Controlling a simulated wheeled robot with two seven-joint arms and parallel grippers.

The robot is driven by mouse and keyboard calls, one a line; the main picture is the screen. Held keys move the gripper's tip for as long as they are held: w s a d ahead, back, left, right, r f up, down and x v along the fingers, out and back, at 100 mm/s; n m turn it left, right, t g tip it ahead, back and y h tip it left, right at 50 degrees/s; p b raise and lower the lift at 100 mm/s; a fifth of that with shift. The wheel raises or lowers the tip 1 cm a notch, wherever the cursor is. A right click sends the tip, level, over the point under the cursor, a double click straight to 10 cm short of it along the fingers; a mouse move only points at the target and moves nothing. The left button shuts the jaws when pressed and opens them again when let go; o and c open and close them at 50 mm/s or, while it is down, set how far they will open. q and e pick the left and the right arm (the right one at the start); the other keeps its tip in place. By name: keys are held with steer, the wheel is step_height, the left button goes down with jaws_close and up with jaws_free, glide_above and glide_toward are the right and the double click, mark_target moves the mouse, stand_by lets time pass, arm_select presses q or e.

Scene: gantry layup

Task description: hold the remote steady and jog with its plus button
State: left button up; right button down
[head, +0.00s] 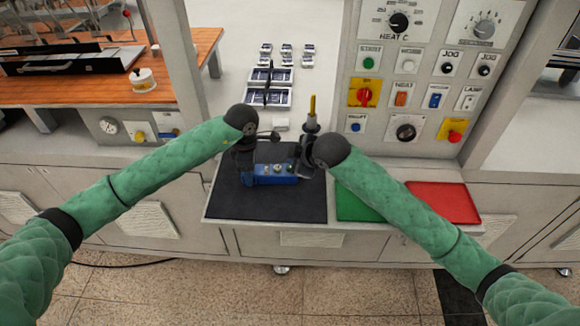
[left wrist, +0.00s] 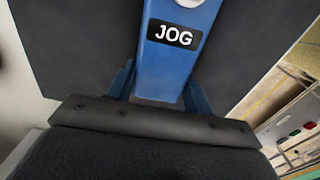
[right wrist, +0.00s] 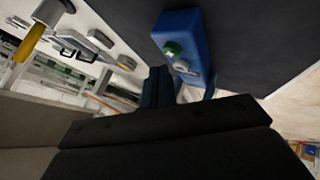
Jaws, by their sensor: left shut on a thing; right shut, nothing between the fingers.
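The blue remote (head: 270,180) is above the black mat, with small buttons on its upper face. My left gripper (head: 248,170) is shut on its left end. In the left wrist view, the remote (left wrist: 178,62) carries a JOG label and lies between the two fingers (left wrist: 160,88). My right gripper (head: 302,170) is shut and empty by the remote's right end. In the right wrist view, its closed fingers (right wrist: 158,86) are beside the remote (right wrist: 190,25), where a green button and a grey one show. I cannot tell whether they touch it. No plus mark is legible.
The black mat (head: 240,208) has bare room in front of the remote. A green tray (head: 352,206) and a red tray (head: 445,203) lie to the right. A control panel (head: 420,75) with knobs and switches stands behind. A yellow-tipped tool (head: 312,105) rises behind my right gripper.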

stand_by(0.7)
steer(key=shift+f, duration=0.4)
steer(key=shift+f, duration=0.5)
stand_by(1.0)
steer(key=shift+r, duration=0.9)
steer(key=shift+r, duration=0.1)
step_height(320, 180, up, 5)
steer(key=shift+f, duration=0.1)
stand_by(0.4)
stand_by(0.5)
